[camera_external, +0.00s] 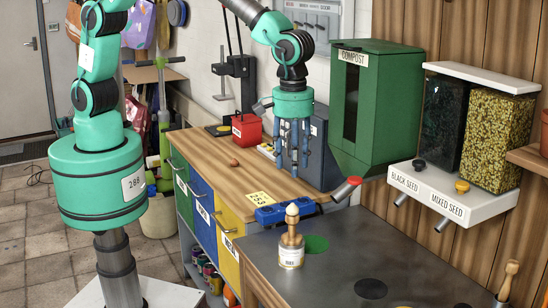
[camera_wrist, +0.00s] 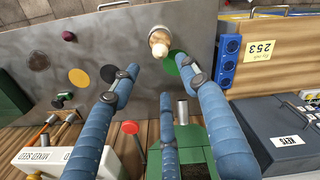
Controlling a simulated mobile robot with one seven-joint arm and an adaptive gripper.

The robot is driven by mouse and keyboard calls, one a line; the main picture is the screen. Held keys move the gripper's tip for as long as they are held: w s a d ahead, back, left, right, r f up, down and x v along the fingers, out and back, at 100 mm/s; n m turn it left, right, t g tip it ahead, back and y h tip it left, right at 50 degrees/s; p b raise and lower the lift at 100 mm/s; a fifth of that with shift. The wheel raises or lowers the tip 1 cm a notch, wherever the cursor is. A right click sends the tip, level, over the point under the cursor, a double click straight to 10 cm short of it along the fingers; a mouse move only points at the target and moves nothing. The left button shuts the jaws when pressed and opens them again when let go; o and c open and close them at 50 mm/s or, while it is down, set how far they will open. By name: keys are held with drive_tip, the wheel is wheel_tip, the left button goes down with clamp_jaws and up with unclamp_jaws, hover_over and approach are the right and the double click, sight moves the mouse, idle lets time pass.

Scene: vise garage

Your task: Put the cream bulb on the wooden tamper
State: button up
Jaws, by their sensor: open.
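The cream bulb (camera_external: 292,209) sits upright on top of what looks like the wooden tamper (camera_external: 291,237). The tamper stands on or in a pale labelled tin (camera_external: 291,256) on the dark grey bench; I cannot tell which. In the wrist view the bulb (camera_wrist: 159,49) shows from above, with the tin's pale rim around it, and the tamper is mostly hidden. My gripper (camera_external: 294,165) has three blue fingers, spread open and empty. It hangs above the wooden cabinet top, behind and higher than the bulb. In the wrist view my gripper's fingertips (camera_wrist: 158,86) are apart from the bulb.
A green compost bin (camera_external: 378,105) and seed dispensers (camera_external: 452,190) are on the wall to the right. A red-ended tube (camera_external: 347,189) juts out below the bin. A blue block (camera_external: 285,213) is near the tin. Coloured discs, including a green disc (camera_external: 315,244), mark the open grey bench.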

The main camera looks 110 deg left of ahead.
drive_tip(key=s+a+r+m+t, duration=0.1)
drive_tip(key=s+a+r+m, duration=0.35)
drive_tip(key=s+r, duration=0.5)
drive_tip(key=s+a+r+m+t, duration=0.1)
drive_tip(key=s+a+r+m, duration=0.3)
drive_tip(key=s+r, duration=0.55)
drive_tip(key=s+a+r+m+t, duration=0.1)
drive_tip(key=s+a+r+m, duration=0.1)
drive_tip(key=s, duration=1)
drive_tip(key=s+a+r+m+t, duration=0.2)
drive_tip(key=s+a+m, duration=0.2)
drive_tip(key=s, duration=0.7)
drive_tip(key=shift+s+a+m, duration=0.35)
drive_tip(key=shift+m, duration=0.5)
drive_tip(key=shift+f, duration=0.1)
wheel_tip(320, 180, down, 8)
drive_tip(key=b, duration=0.8)
